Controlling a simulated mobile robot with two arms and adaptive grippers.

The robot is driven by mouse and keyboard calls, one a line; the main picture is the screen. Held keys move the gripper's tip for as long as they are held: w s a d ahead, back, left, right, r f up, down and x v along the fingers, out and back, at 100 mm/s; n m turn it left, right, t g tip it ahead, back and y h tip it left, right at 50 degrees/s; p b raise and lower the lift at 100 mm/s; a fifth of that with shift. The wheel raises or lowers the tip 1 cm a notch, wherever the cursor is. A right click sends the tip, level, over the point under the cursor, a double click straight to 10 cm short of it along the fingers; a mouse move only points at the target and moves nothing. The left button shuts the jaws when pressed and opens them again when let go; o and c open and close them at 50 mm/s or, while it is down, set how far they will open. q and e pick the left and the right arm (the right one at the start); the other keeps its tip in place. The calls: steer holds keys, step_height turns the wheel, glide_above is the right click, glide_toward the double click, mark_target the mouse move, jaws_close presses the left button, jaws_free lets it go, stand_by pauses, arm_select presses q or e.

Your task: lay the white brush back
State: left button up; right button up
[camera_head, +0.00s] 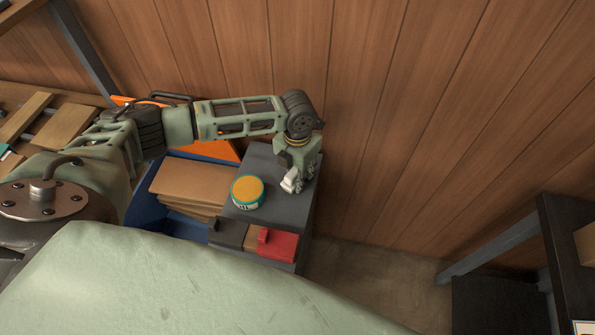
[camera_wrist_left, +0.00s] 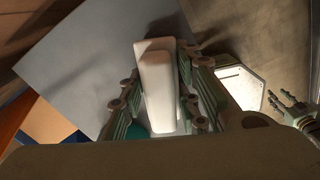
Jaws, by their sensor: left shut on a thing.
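The white brush (camera_wrist_left: 158,90) is a pale block between the fingers of my left gripper (camera_wrist_left: 160,108) in the left wrist view. The gripper is shut on it. In the head view my left gripper (camera_head: 294,182) points down over the right part of a dark grey cabinet top (camera_head: 272,212), and only a bit of white shows at its fingers. I cannot tell whether the brush touches the top. My right gripper (camera_wrist_left: 283,104) shows small at the right of the left wrist view, its fingers apart and empty.
A round tin with an orange lid (camera_head: 248,190) stands on the cabinet top, left of my left gripper. A red piece (camera_head: 280,245) is at the cabinet's front. A blue bin (camera_head: 148,212) with brown sheets (camera_head: 190,182) is to the left. A wooden wall (camera_head: 400,110) rises behind.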

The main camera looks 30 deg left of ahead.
arm_select(q)
steer(key=shift+f, duration=0.25)
steer(key=o, duration=1.2)
steer(key=shift+o, duration=0.2)
steer(key=shift+r, duration=0.1)
step_height(320, 180, up, 12)
steer(key=shift+r+b, duration=0.1)
steer(key=shift+b, duration=0.45)
